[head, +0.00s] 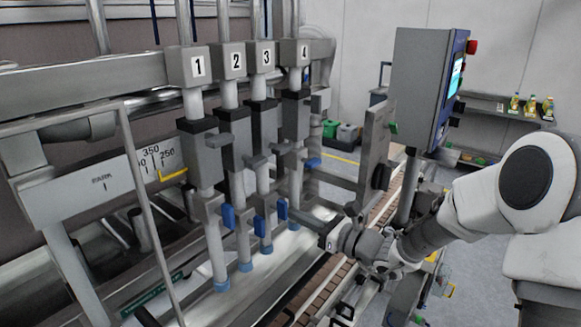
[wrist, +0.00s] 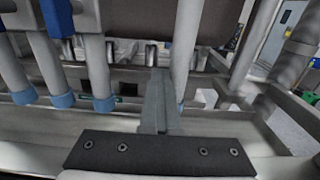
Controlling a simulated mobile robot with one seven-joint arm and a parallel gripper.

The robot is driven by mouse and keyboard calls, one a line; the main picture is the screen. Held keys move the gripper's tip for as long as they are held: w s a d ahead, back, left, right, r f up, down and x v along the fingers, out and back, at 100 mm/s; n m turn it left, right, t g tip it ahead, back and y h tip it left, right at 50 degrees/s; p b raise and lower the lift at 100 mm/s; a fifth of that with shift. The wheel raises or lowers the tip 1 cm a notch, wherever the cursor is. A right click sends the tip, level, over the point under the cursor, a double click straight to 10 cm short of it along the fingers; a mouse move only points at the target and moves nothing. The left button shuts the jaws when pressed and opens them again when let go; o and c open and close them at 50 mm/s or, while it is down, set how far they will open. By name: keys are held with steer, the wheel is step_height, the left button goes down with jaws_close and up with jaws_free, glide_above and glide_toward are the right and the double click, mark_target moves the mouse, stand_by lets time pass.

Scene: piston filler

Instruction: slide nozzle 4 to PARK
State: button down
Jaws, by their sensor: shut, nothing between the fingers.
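Nozzle 4 (head: 296,115) hangs upright under the block labelled 4, the rightmost of the row. It stands close beside nozzle 3 (head: 265,125). The PARK mark (head: 102,182) is on the pale scale plate at the left, far from nozzle 4. My gripper (head: 296,212) is shut and empty, reaching in from the right at the height of the lower nozzle tubes. In the wrist view its fingers (wrist: 160,100) are together and point at a grey tube (wrist: 185,50), likely nozzle 4's, partly hidden behind them. I cannot tell whether they touch it.
Nozzles 1 (head: 200,155) and 2 (head: 236,125) stand left of nozzle 3. A grey post (head: 145,195) stands in front at the left. A conveyor (head: 305,290) runs below my gripper. A control panel (head: 425,85) and a grey plate (head: 375,145) are at the right.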

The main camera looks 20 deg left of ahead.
steer(key=shift+w+d, duration=0.3)
steer(key=shift+w, duration=0.35)
steer(key=shift+w+d, duration=0.25)
steer(key=shift+w, duration=0.35)
steer(key=s+v, duration=0.1)
steer(key=v, duration=0.7)
steer(key=shift+s+a, duration=0.25)
steer(key=shift+a, duration=0.05)
stand_by(0.4)
